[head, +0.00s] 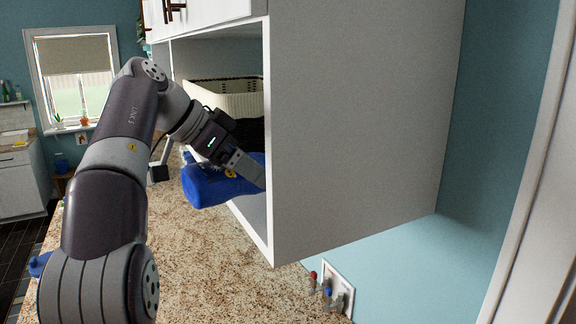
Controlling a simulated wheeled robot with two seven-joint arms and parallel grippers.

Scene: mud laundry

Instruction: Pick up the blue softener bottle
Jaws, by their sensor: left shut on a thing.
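The blue softener bottle (205,189) is tilted onto its side at the open front of the white cabinet, above the granite counter. My left gripper (246,168) is shut on the bottle and reaches in from the left. The fingers cover part of the bottle, and its right end is partly hidden by the gripper and the cabinet side. I cannot tell whether the bottle touches the shelf. My right gripper is not in view.
The white cabinet (352,120) has a broad side panel close to the gripper. A cream basket (228,98) stands on its shelf behind the gripper. The speckled counter (195,260) is mostly clear below. Water valves (328,291) sit in the wall at the lower right.

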